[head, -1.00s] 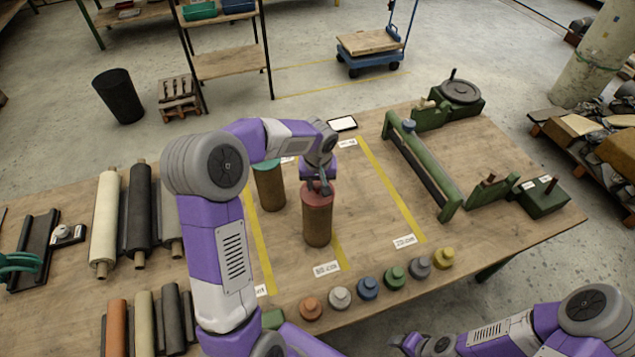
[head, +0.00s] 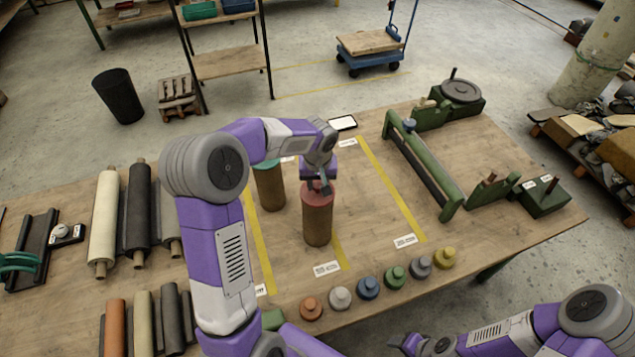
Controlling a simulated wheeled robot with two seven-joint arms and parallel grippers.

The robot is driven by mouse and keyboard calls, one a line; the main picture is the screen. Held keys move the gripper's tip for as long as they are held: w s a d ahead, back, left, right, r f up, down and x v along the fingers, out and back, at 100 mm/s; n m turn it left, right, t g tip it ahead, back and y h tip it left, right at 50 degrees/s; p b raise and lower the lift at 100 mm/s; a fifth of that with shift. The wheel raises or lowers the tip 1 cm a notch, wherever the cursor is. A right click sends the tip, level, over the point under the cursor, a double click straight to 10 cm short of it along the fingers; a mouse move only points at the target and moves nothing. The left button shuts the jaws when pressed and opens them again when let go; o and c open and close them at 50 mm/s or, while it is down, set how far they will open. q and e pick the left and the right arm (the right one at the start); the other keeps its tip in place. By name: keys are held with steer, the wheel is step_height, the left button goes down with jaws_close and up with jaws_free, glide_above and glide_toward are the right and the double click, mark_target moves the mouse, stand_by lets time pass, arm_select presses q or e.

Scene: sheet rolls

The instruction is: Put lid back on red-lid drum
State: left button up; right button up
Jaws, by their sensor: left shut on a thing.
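The red-lid drum (head: 317,228) is a brown cylinder standing upright on the wooden table. Its red lid (head: 308,201) sits at the drum's top, with no gap that I can see between them. My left gripper (head: 320,189) points down over the lid and is shut on it; the fingers hide the middle of the lid. My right gripper (head: 408,343) is low at the bottom edge, away from the drum, and too small and dark to tell its opening.
A drum with a green lid (head: 269,188) stands just behind left, close to my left forearm. Several coloured knobbed pieces (head: 367,288) line the front edge. Sheet rolls (head: 138,210) lie at left. A green roller frame (head: 425,170) stands at right. The table between drum and frame is clear.

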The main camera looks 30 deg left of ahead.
arm_select(q)
steer(key=shift+f+b, duration=0.2)
steer(key=shift+b, duration=0.3)
stand_by(1.2)
steer(key=o, duration=1.1)
steer(key=shift+o, duration=0.3)
steer(key=o, duration=0.4)
steer(key=shift+r, duration=0.1)
steer(key=shift+r+p, duration=2.35)
steer(key=shift+r, duration=1.1)
